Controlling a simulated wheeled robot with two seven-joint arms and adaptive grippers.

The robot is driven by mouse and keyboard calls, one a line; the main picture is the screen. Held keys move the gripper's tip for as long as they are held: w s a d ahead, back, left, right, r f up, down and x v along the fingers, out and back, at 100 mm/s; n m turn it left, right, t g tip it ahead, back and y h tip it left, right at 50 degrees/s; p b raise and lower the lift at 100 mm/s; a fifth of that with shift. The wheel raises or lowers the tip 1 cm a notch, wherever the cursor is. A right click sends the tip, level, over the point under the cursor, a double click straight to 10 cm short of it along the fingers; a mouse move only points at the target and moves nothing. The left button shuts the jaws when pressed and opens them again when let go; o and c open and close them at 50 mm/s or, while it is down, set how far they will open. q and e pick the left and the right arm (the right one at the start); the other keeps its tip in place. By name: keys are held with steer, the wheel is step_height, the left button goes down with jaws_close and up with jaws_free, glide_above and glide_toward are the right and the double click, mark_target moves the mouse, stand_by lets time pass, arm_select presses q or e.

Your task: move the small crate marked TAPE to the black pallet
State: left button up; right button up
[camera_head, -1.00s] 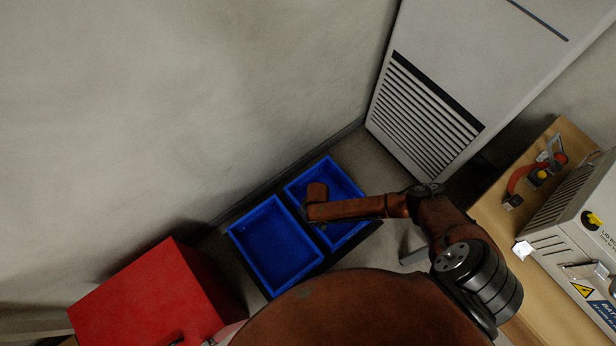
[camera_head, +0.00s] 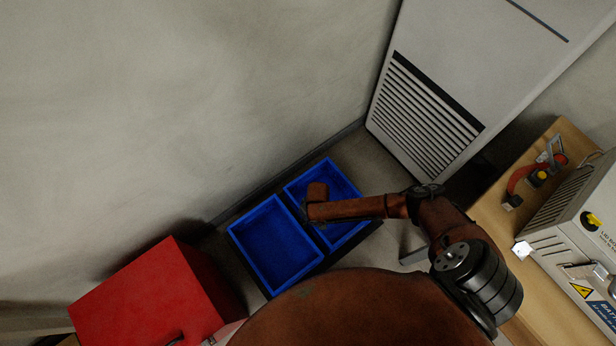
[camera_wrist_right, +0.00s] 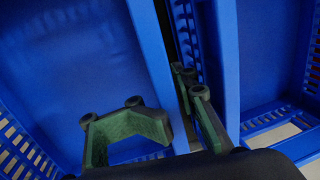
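Two open blue crates lie side by side on the dark pallet (camera_head: 338,254) by the wall: a left crate (camera_head: 274,246) and a right crate (camera_head: 341,187). I can read no TAPE mark on either, so I cannot tell which bears it. Both look empty where visible. My right gripper (camera_head: 305,212) is down at their adjoining walls. In the right wrist view the gripper (camera_wrist_right: 158,100) has its fingers apart, one over the inside of the left crate (camera_wrist_right: 70,70) and one by the gap to the right crate (camera_wrist_right: 270,60). My left gripper is out of view.
A red box-like cabinet (camera_head: 150,295) stands left of the crates. A grey louvred cabinet (camera_head: 425,115) stands behind on the right. A wooden bench (camera_head: 545,300) with equipment is at the right. The wall (camera_head: 190,100) is close behind the pallet.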

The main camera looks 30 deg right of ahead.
steer(key=o, duration=0.6)
steer(key=r, duration=0.4)
steer(key=d+r, duration=0.1)
steer(key=r, duration=0.2)
steer(key=d+r, duration=0.1)
steer(key=r, duration=0.3)
steer(key=shift+r, duration=0.35)
steer(key=shift+w, duration=0.1)
